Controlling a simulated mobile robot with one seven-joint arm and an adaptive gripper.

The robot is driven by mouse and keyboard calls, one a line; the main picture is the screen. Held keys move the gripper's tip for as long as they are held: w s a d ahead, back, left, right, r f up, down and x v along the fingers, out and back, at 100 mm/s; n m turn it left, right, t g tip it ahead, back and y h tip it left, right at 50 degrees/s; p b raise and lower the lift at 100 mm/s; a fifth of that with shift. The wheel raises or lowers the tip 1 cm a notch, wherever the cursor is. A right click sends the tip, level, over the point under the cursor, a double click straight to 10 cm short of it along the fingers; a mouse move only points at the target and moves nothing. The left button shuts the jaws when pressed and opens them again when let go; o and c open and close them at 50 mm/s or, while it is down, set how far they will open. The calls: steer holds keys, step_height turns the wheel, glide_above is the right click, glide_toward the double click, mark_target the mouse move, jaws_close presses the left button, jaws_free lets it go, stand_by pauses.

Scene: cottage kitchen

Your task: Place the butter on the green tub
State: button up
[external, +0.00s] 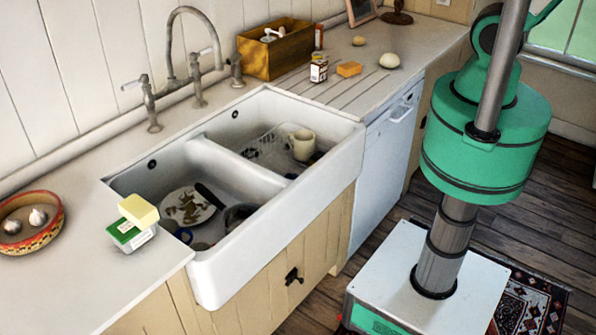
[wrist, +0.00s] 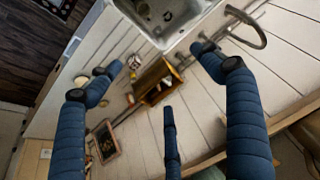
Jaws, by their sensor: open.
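The butter (external: 138,210), a pale yellow block, rests on top of the green tub (external: 128,237) at the left of the external view. It sits tilted and shifted toward the tub's back right, so part of the green lid shows. The tub stands on the counter just left of the sink. My gripper (wrist: 157,62) shows in the wrist view with its blue fingers spread wide and nothing between them. It is outside the external view. I do not make out the butter or the tub in the wrist view.
A white double sink (external: 270,190) holds a plate and a mug (external: 303,145). A tall tap (external: 180,60) rises behind it. A patterned bowl (external: 30,222) stands left of the tub. A wooden box (external: 277,52), a jar (external: 319,70) and a sponge (external: 349,69) lie beyond the sink.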

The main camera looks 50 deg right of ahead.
steer(key=s+d+f, duration=0.4)
steer(key=s+d, duration=0.1)
steer(key=s, duration=0.4)
steer(key=shift+s+d+t+h, duration=0.2)
steer(key=shift+d+t+h, duration=0.1)
steer(key=shift+t, duration=0.1)
step_height(320, 180, down, 16)
steer(key=b, duration=1.6)
